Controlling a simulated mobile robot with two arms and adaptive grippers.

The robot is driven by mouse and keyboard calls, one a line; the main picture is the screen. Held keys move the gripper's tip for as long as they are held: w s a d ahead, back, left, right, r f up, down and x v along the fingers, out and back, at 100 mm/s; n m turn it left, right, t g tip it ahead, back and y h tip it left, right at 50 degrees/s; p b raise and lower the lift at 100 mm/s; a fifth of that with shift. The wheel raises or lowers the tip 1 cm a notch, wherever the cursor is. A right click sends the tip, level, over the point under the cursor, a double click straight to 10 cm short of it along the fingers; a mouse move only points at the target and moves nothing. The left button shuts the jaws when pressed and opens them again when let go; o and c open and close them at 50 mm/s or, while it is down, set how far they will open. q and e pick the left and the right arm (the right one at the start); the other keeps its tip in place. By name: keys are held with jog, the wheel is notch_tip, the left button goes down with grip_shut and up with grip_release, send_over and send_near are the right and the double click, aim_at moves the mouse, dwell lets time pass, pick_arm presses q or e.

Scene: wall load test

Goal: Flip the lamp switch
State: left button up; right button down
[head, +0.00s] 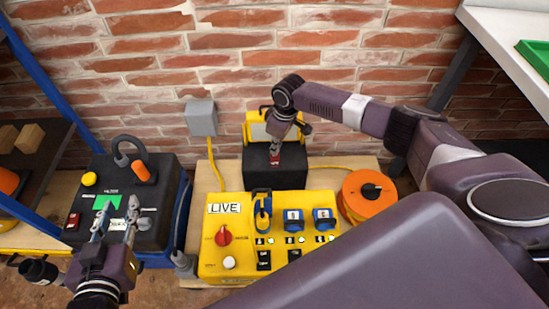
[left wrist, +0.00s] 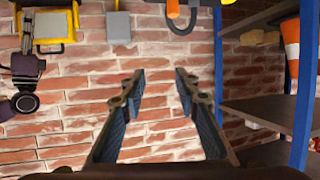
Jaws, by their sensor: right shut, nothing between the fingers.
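The yellow work lamp (head: 257,127) stands against the brick wall behind a black box (head: 258,181). A small red switch (head: 274,158) shows on top of that box. My right gripper (head: 274,146) is shut and empty, pointing down with its tips at or just above the red switch; contact cannot be told. The gripper partly covers the switch and the lamp's right side. My left gripper (head: 117,213) is open and empty above the black tester box (head: 152,226) at left. In the left wrist view its fingers (left wrist: 155,90) are spread, and the lamp (left wrist: 53,27) shows at upper left.
A yellow panel marked LIVE (head: 210,262) with a red knob and blue sockets stands in front of the lamp. An orange cable reel (head: 350,207) is to its right. A grey wall box (head: 201,118) hangs left of the lamp. A blue-framed shelf (head: 40,75) is at far left.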

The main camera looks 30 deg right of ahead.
jog(key=shift+r+p, duration=0.4)
jog(key=shift+p, duration=0.05)
pick_arm(q)
jog(key=s+a+f+g+y, duration=0.1)
jog(key=s+a+f+g, duration=0.1)
jog(key=s+f+g, duration=0.2)
jog(key=shift+s+a+f+g+p, duration=0.3)
jog(key=shift+s+f, duration=0.75)
jog(key=shift+f, duration=0.6)
pick_arm(e)
jog(key=shift+r, duration=0.35)
